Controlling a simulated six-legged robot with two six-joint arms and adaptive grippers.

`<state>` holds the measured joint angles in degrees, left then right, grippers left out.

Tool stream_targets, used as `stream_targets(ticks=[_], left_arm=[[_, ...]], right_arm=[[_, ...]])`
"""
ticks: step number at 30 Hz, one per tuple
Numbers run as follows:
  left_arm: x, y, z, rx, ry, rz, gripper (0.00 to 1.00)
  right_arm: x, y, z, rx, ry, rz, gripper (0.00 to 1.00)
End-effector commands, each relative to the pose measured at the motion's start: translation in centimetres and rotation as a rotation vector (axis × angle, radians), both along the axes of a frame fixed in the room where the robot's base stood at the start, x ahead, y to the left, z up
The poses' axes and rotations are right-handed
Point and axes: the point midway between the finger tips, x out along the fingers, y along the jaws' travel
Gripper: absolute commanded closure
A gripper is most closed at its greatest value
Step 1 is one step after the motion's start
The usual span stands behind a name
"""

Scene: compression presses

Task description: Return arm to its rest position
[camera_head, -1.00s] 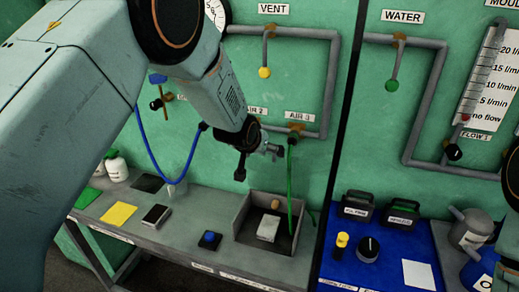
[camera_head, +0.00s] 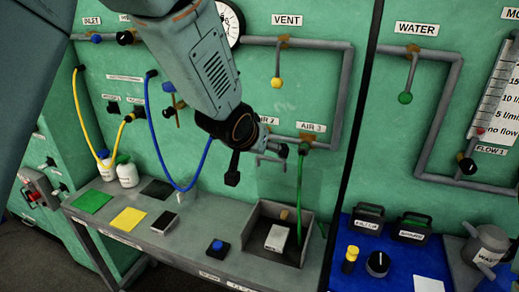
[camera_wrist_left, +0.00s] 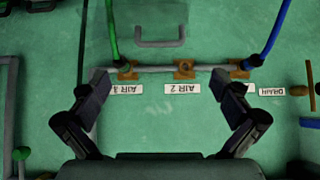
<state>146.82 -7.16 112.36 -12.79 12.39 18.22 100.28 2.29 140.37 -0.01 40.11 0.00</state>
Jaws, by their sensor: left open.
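My left arm comes in from the upper left of the head view, in front of the green panel (camera_head: 370,110). Its gripper (camera_head: 262,160) hangs in the air near the AIR 2 and AIR 3 labels, above the grey bench. In the left wrist view the gripper (camera_wrist_left: 160,88) is open, with its two fingers wide apart and nothing between them. The AIR 2 label (camera_wrist_left: 182,88) shows between the fingers, upside down. A grey pipe with brass fittings runs behind the fingertips. My right gripper is not in view.
The grey bench (camera_head: 190,235) carries coloured mats and an open tray (camera_head: 255,243) with a pale block. A green hose (camera_head: 299,195) and a blue hose (camera_head: 155,135) hang near my arm. A blue table (camera_head: 345,275) with black-handled items stands at the right.

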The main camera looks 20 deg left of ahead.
Motion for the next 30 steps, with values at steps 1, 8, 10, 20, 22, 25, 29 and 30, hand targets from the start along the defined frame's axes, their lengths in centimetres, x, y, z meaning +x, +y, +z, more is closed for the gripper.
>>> stream_targets(ticks=[1, 8, 10, 20, 22, 25, 29, 30], left_arm=[[-0.1, 0.0, 0.0, 0.0, 0.001, 0.0, 0.0], [-0.1, 0.0, 0.0, 0.0, 0.001, 0.0, 0.0], [-0.1, 0.0, 0.0, 0.0, 0.001, 0.0, 0.0], [1.0, 0.0, -1.1, -0.001, 0.003, 0.001, 0.0], [1.7, -0.1, -1.9, 0.0, 0.004, 0.0, 0.0], [2.9, -0.1, -3.0, 0.0, 0.004, 0.0, 0.0], [4.3, -0.2, -4.4, 0.0, 0.005, 0.0, 0.0], [4.8, -0.2, -4.8, -0.001, 0.004, 0.001, 0.0]], right_arm=[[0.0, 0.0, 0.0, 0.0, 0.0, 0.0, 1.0], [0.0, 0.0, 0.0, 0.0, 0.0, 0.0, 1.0], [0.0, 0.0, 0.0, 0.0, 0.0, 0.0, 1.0], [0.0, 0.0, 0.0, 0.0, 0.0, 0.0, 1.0], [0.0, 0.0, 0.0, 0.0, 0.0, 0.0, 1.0], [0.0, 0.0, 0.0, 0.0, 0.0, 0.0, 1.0], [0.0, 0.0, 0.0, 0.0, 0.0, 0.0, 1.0], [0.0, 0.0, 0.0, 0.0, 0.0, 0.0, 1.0]])
